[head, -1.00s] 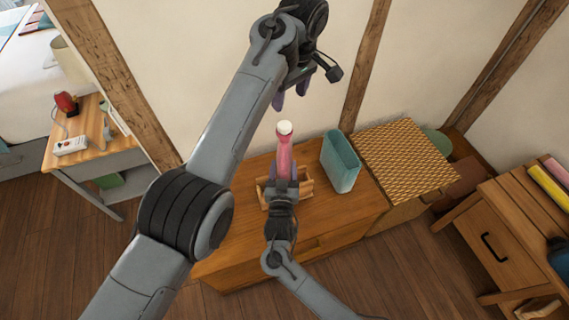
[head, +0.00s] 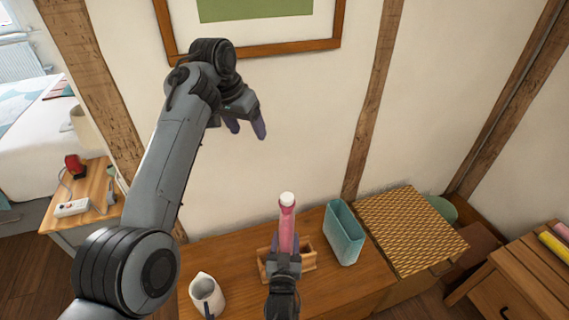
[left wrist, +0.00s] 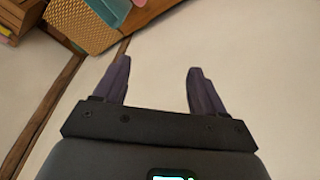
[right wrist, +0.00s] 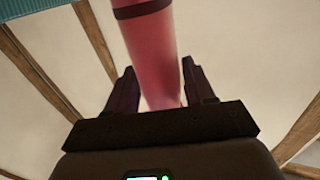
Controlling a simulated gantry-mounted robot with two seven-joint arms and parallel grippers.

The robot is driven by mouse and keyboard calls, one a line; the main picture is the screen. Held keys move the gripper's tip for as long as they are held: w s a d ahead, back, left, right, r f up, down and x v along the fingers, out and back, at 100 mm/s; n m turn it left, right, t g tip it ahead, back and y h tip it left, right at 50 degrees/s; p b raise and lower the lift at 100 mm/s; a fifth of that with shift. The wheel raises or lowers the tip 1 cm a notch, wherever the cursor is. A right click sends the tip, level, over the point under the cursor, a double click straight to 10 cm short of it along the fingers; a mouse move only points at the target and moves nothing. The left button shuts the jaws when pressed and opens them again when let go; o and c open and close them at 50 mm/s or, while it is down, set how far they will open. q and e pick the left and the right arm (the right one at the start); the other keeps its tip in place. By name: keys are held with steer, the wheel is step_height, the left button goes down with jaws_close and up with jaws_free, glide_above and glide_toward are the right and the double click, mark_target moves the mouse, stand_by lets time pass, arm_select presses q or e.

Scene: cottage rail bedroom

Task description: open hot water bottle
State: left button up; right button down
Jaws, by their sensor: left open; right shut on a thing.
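The hot water bottle (head: 287,230) is pink with a white cap (head: 287,198) on top and stands upright over a wooden holder on the cabinet. My right gripper (head: 285,250) is shut on its body from the front; in the right wrist view the pink bottle (right wrist: 153,55), with a dark band, runs up between the fingers (right wrist: 160,95). My left gripper (head: 246,128) is open and empty, high in front of the wall, up and left of the cap and apart from it. The left wrist view shows its two fingers (left wrist: 157,85) spread with nothing between them.
A wooden holder (head: 308,260) sits on the cabinet (head: 350,287). A teal bin (head: 344,235) stands to the right of the bottle, beside a yellow patterned box top (head: 410,225). A white pitcher (head: 206,295) stands at the left. A framed picture (head: 255,50) hangs behind my left arm.

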arm_select(q)
steer(key=a+m, duration=0.1)
steer(key=m, duration=0.1)
steer(key=m+g+y, duration=0.2)
steer(key=m, duration=3.2)
glide_toward(287, 196)
steer(key=f, duration=0.9)
steer(key=shift+w, duration=0.25)
steer(key=shift+r, duration=0.1)
steer(key=shift+c, duration=0.4)
